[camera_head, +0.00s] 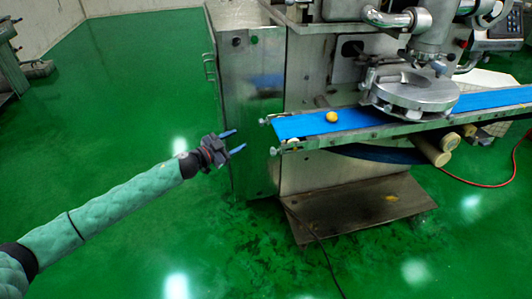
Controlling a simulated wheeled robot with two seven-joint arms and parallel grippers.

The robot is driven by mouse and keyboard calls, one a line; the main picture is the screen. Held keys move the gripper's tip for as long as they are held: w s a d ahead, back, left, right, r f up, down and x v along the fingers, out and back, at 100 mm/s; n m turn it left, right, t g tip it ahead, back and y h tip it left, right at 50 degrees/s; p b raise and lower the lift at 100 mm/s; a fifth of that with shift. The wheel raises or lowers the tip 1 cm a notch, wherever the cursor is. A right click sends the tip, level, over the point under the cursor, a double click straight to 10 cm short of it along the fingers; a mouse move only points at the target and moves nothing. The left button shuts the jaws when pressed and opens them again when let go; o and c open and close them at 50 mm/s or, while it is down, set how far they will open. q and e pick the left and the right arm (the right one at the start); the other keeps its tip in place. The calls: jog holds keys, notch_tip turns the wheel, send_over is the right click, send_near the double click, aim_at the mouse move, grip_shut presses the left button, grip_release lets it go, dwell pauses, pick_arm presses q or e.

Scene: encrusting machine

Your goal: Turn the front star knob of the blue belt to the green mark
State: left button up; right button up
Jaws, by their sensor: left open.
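The blue belt (370,115) runs across the machine from the left end toward the right. At its left end, a small knob (274,151) sits at the near corner, and another small knob (264,121) sits at the far corner. Their star shape is too small to make out. I cannot make out a green mark. My left gripper (240,139) is open and empty, in the air to the left of the belt end, apart from both knobs. Its fingers point right toward them. My right gripper is not in view.
A round yellow-orange ball (332,116) lies on the belt, left of the round metal head (415,92). The steel machine cabinet (250,110) stands behind my gripper. A base plate (360,208) and a dark cable (318,240) are below. Green floor is free at left.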

aim_at(271, 152)
pick_arm(q)
jog(key=shift+s+d+g+h, duration=2.1)
jog(key=shift+s+g, duration=1.5)
jog(key=shift+g, duration=0.1)
jog(key=shift+p+x, duration=0.35)
jog(key=shift+x, duration=3.2)
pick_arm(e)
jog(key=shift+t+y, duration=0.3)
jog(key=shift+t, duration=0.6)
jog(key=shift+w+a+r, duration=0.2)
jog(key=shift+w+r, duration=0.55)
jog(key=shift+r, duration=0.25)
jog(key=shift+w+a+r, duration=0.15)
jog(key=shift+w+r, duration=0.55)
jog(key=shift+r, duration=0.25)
pick_arm(q)
jog(key=shift+f, duration=0.1)
jog(key=c, duration=1)
